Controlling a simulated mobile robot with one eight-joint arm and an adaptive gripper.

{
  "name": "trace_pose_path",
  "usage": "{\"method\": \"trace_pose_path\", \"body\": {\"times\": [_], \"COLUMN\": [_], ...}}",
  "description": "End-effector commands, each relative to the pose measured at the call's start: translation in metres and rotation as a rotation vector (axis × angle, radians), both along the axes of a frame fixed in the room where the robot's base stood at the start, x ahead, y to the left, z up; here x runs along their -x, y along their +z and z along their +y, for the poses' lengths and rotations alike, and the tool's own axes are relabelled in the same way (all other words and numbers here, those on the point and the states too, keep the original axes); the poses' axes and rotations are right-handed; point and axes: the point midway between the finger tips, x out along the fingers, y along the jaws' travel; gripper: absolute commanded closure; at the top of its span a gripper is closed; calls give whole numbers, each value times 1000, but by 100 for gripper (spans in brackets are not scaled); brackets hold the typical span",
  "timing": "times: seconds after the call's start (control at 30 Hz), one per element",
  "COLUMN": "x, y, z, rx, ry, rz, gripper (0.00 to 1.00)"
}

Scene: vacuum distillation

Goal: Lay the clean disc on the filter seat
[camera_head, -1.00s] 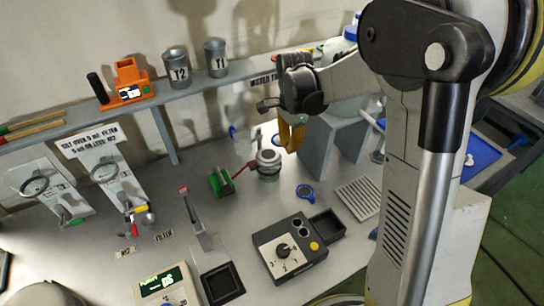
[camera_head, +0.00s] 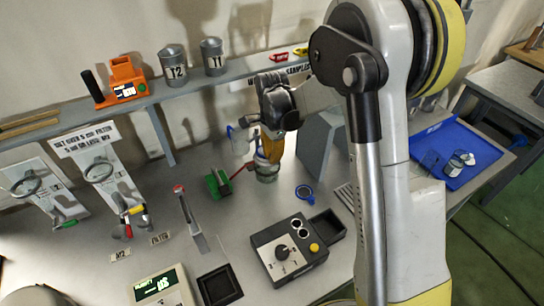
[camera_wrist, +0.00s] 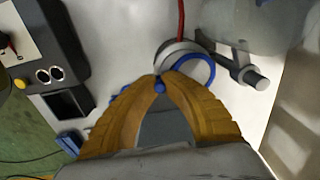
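The clean disc (camera_wrist: 195,68) shows in the wrist view as a blue ring with a small blue tab. My gripper (camera_wrist: 160,82) is shut with its yellow fingertips together on the tab. The filter seat (camera_wrist: 170,48), a round metal cup, lies just beyond the fingertips, and the disc overlaps part of it. In the head view my gripper (camera_head: 270,160) points down over the metal cup (camera_head: 265,174) and hides part of it. A sliver of the blue disc (camera_head: 257,148) shows left of the fingers. I cannot tell whether it touches the seat.
A blue round piece (camera_head: 305,192) lies right of the seat. A black control box (camera_head: 290,250) stands in front. A green block (camera_head: 218,184) with a red tube is at left, and a translucent vessel (camera_head: 239,142) is close behind. A blue tray (camera_head: 470,160) is far right.

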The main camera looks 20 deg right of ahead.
Motion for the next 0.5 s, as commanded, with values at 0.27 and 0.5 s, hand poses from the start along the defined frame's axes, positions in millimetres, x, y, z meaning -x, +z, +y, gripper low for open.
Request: {"method": "trace_pose_path", "body": {"times": [0.27,0.5], "x": [0,0], "y": [-2,7], "z": [0,0], "rx": [0,0], "ry": [0,0], "rz": [0,0], "gripper": [72,72]}}
